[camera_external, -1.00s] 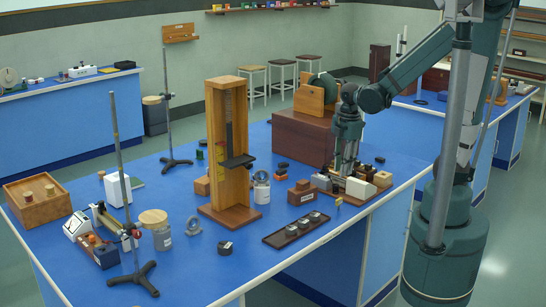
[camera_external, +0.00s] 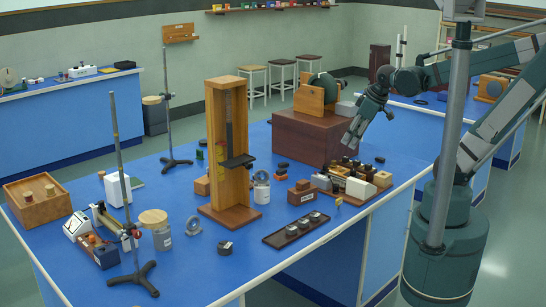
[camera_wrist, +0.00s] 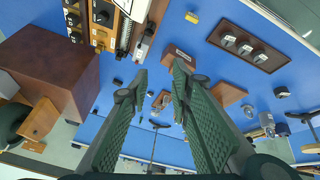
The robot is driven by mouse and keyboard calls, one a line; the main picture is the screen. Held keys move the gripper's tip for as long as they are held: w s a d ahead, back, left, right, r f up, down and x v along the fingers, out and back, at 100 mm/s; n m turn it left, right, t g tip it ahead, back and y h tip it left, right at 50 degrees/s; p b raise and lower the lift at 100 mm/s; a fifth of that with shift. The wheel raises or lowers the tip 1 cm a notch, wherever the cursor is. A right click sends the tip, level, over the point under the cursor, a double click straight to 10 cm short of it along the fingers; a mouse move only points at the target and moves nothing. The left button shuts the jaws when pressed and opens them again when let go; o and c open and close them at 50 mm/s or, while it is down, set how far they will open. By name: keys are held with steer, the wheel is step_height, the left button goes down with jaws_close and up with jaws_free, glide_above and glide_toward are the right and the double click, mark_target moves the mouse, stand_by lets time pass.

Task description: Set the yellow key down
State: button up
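My gripper (camera_external: 351,142) is raised beside the dark red-brown chest, above the wooden instrument panel (camera_external: 347,178). In the wrist view its two green ribbed fingers (camera_wrist: 160,72) are apart with nothing between them. The panel (camera_wrist: 122,30) shows at top left there, with black knobs and a small brass-coloured piece (camera_wrist: 99,47) at its edge. A small yellow piece (camera_external: 338,202) stands on the blue bench in front of the panel, and shows in the wrist view (camera_wrist: 192,17). I cannot tell for certain which piece is the yellow key.
The red-brown chest (camera_external: 303,136) stands behind the panel. A dark tray (camera_external: 275,238) with several small weights lies in front. A tall wooden stand (camera_external: 213,150) and a red-brown block (camera_external: 301,188) are to the left. Bare blue bench lies between the tray and the panel.

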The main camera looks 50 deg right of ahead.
steer(key=r+m, duration=0.1)
steer(key=s+d+r+m+t, duration=0.1)
steer(key=m, duration=0.1)
steer(key=r+m, duration=0.1)
steer(key=shift+s+d+r+t, duration=0.15)
steer(key=shift+d+r+t, duration=0.1)
steer(key=shift+r+t, duration=0.15)
stand_by(1.1)
